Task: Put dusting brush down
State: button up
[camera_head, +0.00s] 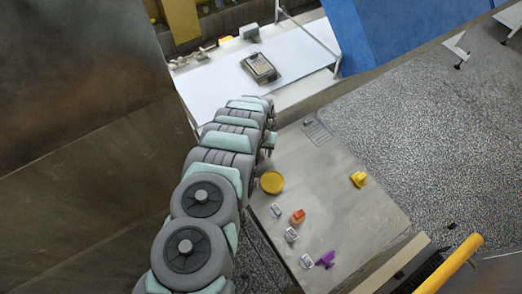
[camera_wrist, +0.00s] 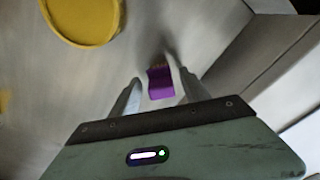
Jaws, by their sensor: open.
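A small purple block with a brownish end (camera_wrist: 160,84), which looks like the dusting brush, shows between the fingers of my gripper (camera_wrist: 161,76) in the wrist view. The fingers are apart, with a gap visible on each side of it. It seems to be at the grey metal surface, with a dark shadow beyond it, but I cannot tell if it rests fully there. In the camera_head view my arm hides the fingers and this block. A separate purple item (camera_head: 325,259) lies at the table's near end.
A yellow disc (camera_head: 271,182) lies close to my gripper and also shows in the wrist view (camera_wrist: 82,18). The metal table (camera_head: 335,200) holds a yellow item (camera_head: 359,179), an orange-topped item (camera_head: 298,215) and small grey pieces (camera_head: 291,234). Its middle is mostly clear.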

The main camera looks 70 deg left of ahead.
aim_at(261, 155)
jog(key=shift+a+r, duration=0.1)
jog(key=shift+r, duration=0.55)
notch_tip(261, 155, up, 11)
jog(key=p, duration=0.2)
jog(key=shift+s+d, duration=0.25)
jog(key=shift+d, duration=0.2)
